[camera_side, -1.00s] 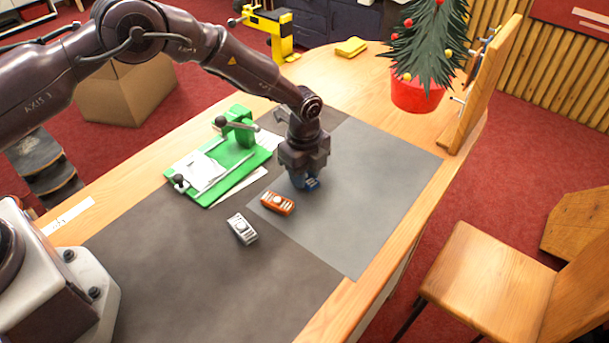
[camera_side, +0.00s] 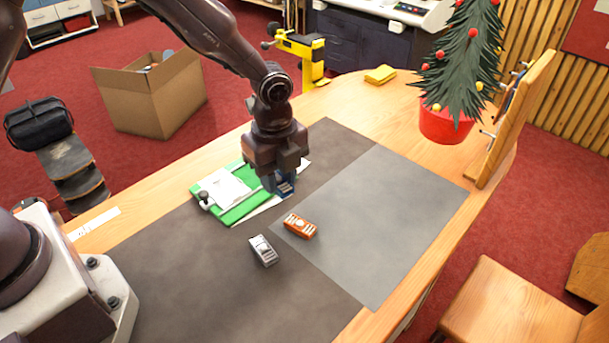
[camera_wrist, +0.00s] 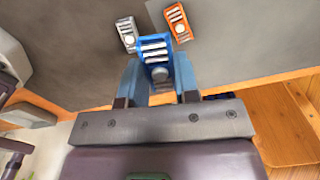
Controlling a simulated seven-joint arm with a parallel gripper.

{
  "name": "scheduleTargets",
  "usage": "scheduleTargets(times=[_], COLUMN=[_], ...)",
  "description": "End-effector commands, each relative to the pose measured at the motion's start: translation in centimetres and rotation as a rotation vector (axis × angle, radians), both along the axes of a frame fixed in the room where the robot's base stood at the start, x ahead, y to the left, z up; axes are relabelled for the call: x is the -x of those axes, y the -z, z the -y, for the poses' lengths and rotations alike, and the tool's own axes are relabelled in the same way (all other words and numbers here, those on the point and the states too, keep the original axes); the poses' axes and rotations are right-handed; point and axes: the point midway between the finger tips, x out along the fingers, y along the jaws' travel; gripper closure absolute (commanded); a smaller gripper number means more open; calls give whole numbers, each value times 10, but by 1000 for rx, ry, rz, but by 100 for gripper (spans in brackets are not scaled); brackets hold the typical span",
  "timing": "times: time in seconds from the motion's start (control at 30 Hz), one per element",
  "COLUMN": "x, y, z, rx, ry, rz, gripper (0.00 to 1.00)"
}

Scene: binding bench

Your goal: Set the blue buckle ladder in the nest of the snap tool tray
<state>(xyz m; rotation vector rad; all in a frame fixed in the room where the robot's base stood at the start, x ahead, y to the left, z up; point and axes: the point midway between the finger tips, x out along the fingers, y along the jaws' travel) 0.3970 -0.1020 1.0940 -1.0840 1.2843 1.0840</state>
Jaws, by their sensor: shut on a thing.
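My gripper (camera_side: 279,186) is shut on the blue buckle ladder (camera_wrist: 154,48), held by its sides between the two blue fingertips in the wrist view. In the side view the blue buckle ladder (camera_side: 286,187) is mostly hidden under my gripper, at the near right edge of the green snap tool tray (camera_side: 240,209). The tray carries a white plate (camera_side: 226,190) and a dark-knobbed post. My gripper and arm hide the tray's right part. I cannot tell whether the ladder touches the tray or mat.
A potted tree (camera_side: 447,123) and a wooden rack (camera_side: 512,125) stand at the far right.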

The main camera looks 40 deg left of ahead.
Motion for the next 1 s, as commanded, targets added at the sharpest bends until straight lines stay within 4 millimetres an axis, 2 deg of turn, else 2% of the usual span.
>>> scheduleTargets(times=[0.1, 0.27, 0.6, 0.77, 1.0], x=[15, 25, 27, 27, 19], y=[-7, -19, -97, -128, -123], z=[-4, -7, -7, -7, -61], rx=[0, 1, 0, 0, 0], ry=[0, -1, -1, 0, -69], rz=[2, 4, 7, 5, 0], gripper=[95, 95, 95, 95, 95])
